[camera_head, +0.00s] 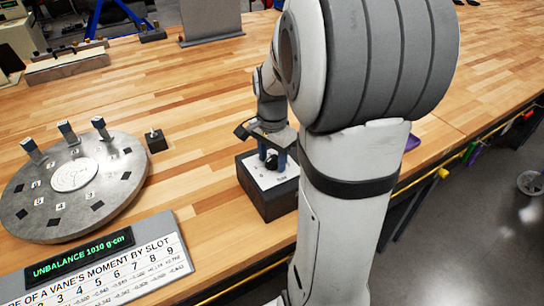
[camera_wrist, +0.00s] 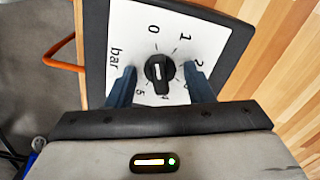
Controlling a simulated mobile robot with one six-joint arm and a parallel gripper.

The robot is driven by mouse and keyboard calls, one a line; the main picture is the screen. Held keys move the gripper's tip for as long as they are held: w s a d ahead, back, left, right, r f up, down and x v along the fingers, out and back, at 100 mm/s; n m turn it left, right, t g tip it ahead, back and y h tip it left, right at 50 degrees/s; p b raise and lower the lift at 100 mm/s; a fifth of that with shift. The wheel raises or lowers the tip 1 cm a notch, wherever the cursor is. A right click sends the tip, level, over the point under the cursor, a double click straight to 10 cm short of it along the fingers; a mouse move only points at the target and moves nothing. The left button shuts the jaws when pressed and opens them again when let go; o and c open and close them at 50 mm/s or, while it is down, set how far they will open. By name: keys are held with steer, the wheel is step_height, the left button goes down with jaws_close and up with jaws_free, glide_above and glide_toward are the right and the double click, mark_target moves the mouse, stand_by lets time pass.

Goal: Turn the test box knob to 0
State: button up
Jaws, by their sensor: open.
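The test box (camera_head: 283,205) is a dark block on the wooden bench, with a white dial plate (camera_head: 262,177) on top. The black knob (camera_wrist: 158,72) sits in the middle of the dial, which is marked 0 to 5 and "bar" in the wrist view. The 0 (camera_wrist: 153,29) is at the top of that view. The knob has a short pale mark; which number it points to is hard to tell. My gripper (camera_wrist: 159,75) is open, with one blue-grey finger on each side of the knob and a gap on both sides. In the head view, my gripper (camera_head: 272,150) is over the box.
A round metal disc (camera_head: 120,190) with several upright vanes stands to the left. A small black block (camera_head: 156,141) sits beside it. A sign with a green readout (camera_head: 80,255) is at the front left. Bench behind the box is clear.

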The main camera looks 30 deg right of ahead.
mark_target(272, 158)
steer(key=shift+r+p, duration=1.95)
steer(key=shift+r, duration=0.65)
steer(key=shift+f, duration=0.1)
steer(key=s+a+r+n+t, duration=0.1)
steer(key=s+a+r+n, duration=0.2)
steer(key=s+a+n, duration=0.1)
steer(key=shift+s+a+r+n, duration=0.4)
steer(key=shift+a+n, duration=0.4)
steer(key=shift+a, duration=0.2)
steer(key=s+a+n, duration=0.1)
steer(key=s+n, duration=0.1)
steer(key=s+a+r+n+t, duration=0.1)
steer(key=s+a+n, duration=0.1)
steer(key=s+n, duration=0.1)
steer(key=s+a+n+t, duration=0.1)
steer(key=s+a+n, duration=0.1)
steer(key=n, duration=0.1)
steer(key=shift+s+a+r, duration=0.15)
steer(key=shift+s+a, duration=0.1)
steer(key=shift+s, duration=0.15)
